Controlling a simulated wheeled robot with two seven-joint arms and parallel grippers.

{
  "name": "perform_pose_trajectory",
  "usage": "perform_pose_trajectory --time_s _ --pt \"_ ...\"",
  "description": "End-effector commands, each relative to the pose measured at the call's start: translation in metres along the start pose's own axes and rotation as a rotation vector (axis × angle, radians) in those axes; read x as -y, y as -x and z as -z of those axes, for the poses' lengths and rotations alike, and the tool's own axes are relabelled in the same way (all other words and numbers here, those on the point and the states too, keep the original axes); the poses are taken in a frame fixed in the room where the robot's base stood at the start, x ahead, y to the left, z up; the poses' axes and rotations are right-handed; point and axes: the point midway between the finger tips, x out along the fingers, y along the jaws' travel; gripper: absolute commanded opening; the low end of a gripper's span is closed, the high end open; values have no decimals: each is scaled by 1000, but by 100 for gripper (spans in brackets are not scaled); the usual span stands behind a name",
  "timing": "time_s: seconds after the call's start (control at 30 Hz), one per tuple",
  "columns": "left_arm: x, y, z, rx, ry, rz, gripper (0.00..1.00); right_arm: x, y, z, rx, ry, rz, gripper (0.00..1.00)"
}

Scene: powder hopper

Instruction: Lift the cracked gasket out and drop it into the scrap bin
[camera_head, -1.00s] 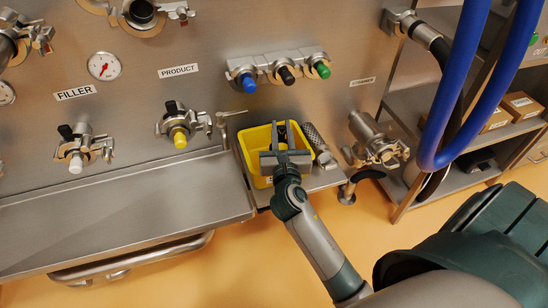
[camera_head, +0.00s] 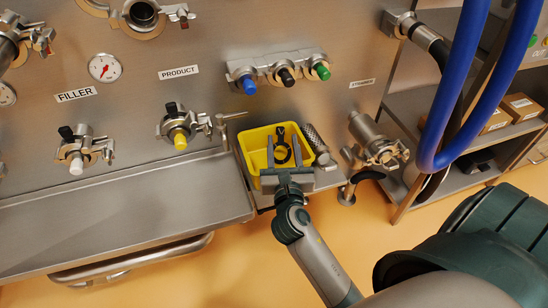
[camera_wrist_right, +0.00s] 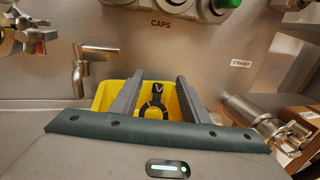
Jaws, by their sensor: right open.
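The yellow scrap bin (camera_head: 247,142) stands on the small shelf below the row of colored caps. It also shows in the wrist view (camera_wrist_right: 101,98). A black ring with a forked tab, which looks like the gasket (camera_head: 283,154), shows inside the bin's outline. The wrist view shows the ring (camera_wrist_right: 153,111) between my fingers, apart from both. I cannot tell for sure whether it rests on the bin floor. My right gripper (camera_head: 284,150) is open at the bin's near side, one finger on each side of the ring. My left gripper is not in view.
A ridged metal cylinder (camera_head: 317,144) lies right of the bin. A T-handled valve (camera_head: 222,120) is close on its left. A clamped pipe fitting (camera_head: 376,143) sticks out to the right. Blue hoses (camera_head: 463,80) hang farther right. The steel tray (camera_head: 130,205) at left is clear.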

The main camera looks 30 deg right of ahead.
Motion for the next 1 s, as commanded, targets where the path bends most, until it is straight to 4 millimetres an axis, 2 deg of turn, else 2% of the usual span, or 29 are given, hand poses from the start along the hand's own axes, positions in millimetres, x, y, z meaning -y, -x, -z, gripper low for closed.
perform_pose_trajectory --time_s 0.03,0.3,0.5,0.7,1.0 --pt "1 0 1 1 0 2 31 0 12 0 -2 -1 0 42" --pt "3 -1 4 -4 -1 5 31 0 67 1 -4 -1 0 42" --pt "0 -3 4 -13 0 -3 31 0 100 1 -3 -1 0 42" --pt "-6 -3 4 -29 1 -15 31 0 118 0 0 -1 0 42" --pt "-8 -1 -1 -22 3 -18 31 0 122 0 1 0 0 42"
